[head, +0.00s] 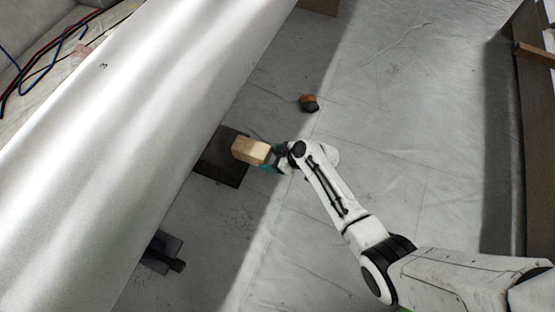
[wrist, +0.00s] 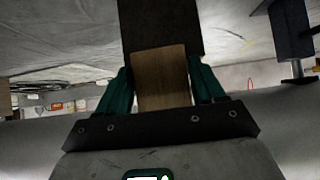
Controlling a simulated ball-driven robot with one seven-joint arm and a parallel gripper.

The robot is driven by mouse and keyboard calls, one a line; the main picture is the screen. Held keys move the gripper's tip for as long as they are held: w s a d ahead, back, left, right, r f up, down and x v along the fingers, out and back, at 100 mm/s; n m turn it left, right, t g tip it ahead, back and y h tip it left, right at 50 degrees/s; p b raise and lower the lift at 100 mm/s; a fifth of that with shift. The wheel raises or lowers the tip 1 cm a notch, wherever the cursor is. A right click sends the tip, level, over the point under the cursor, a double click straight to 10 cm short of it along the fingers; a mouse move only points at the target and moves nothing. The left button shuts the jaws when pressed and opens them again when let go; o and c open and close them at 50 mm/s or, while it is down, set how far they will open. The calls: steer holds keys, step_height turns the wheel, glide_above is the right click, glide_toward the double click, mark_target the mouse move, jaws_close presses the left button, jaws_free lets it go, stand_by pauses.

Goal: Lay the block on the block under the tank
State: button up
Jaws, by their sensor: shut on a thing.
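The white tank (head: 120,110) is a large cylinder lying diagonally across the left of the head view. My gripper (head: 271,157) is beside it, its teal fingers shut on a pale wooden block (head: 248,151). The wrist view shows the same block (wrist: 162,80) between the two fingers. A dark, flat-looking square piece (head: 219,172) is on the floor at the tank's edge, partly covered in view by the held block; it also shows in the wrist view (wrist: 160,25). I cannot tell its thickness or the gap between it and the held block. No other block shows clearly under the tank.
A dark tool-like piece with a handle (head: 163,252) is by the tank at lower left. A small orange and dark object (head: 308,102) is on the sheeted floor beyond my gripper. Wooden boards (head: 535,130) stand at the right. The floor between is clear.

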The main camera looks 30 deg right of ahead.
mark_target(238, 147)
steer(key=shift+w+a+f+b, duration=0.2)
steer(key=shift+w+a+b, duration=0.1)
steer(key=shift+w+a, duration=0.3)
steer(key=shift+w+a+b, duration=0.85)
steer(key=shift+w+a, duration=0.15)
steer(key=shift+w, duration=0.45)
steer(key=shift+w+a+b, duration=0.8)
steer(key=shift+w+a, duration=0.2)
steer(key=shift+w, duration=0.45)
steer(key=shift+w+a+b, duration=0.85)
steer(key=shift+w+a, duration=0.15)
steer(key=shift+w, duration=0.45)
steer(key=o, duration=1.2)
steer(key=shift+c, duration=0.2)
steer(key=shift+s, duration=0.1)
steer(key=p+v, duration=0.6)
steer(key=v, duration=0.4)
steer(key=shift+s+d+r, duration=0.2)
steer(key=shift+s+r, duration=0.05)
